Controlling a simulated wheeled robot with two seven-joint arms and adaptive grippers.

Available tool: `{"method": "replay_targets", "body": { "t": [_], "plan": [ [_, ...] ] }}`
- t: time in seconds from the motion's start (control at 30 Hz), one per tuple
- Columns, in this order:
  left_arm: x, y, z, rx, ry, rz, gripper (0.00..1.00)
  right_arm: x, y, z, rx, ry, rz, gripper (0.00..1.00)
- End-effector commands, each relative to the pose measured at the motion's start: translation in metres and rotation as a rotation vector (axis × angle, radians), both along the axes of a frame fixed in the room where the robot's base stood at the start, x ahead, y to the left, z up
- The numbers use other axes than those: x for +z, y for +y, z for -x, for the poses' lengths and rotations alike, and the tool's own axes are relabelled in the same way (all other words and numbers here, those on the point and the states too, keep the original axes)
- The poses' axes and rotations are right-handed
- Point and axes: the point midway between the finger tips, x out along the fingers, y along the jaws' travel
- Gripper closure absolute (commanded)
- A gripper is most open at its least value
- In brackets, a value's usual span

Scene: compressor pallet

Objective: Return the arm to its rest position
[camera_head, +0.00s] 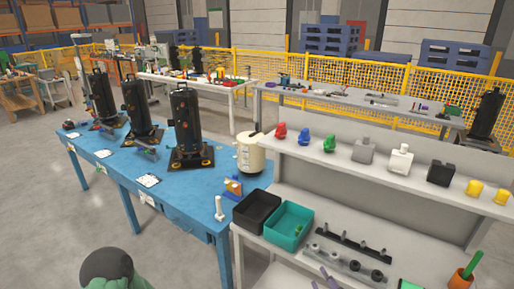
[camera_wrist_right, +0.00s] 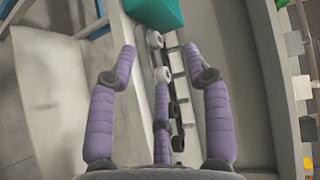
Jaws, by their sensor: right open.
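My right gripper (camera_wrist_right: 160,52) has purple jointed fingers. In the wrist view they are spread open with nothing held between them. They are over the grey shelf with a row of black and grey fittings (camera_wrist_right: 178,100) beyond the fingers. In the head view only purple tips of my right gripper (camera_head: 326,280) show at the bottom edge, beside the row of fittings (camera_head: 345,262). I cannot tell whether the fingers touch the shelf.
The grey shelf unit (camera_head: 300,163) carries small coloured parts on top. A teal bin (camera_head: 289,226) and a black bin (camera_head: 257,211) stand at its left end. The blue table (camera_head: 110,172) holds several black compressors (camera_head: 186,125) and a cream pot (camera_head: 250,157). The floor at left is clear.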

Motion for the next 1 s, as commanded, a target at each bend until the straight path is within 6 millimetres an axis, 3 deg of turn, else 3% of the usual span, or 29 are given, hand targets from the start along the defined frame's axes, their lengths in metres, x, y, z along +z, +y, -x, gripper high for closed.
{"method": "replay_targets", "body": {
  "t": [0.27, 0.47, 0.77, 1.0],
  "plan": [
    [0.006, 0.0, 0.0, 0.0, 0.0, 0.0, 0.41, -0.053, 0.009, 0.002, 0.057, 0.17, 0.149, 0.5],
    [0.012, 0.0, 0.0, 0.0, 0.0, 0.0, 0.41, -0.115, 0.023, 0.017, 0.173, 0.364, 0.321, 0.5],
    [0.021, 0.0, 0.0, 0.0, 0.0, 0.0, 0.41, -0.202, 0.052, 0.07, 0.457, 0.632, 0.543, 0.5],
    [0.028, 0.0, 0.0, 0.0, 0.0, 0.0, 0.41, -0.255, 0.078, 0.131, 0.75, 0.795, 0.659, 0.5]
  ]
}}
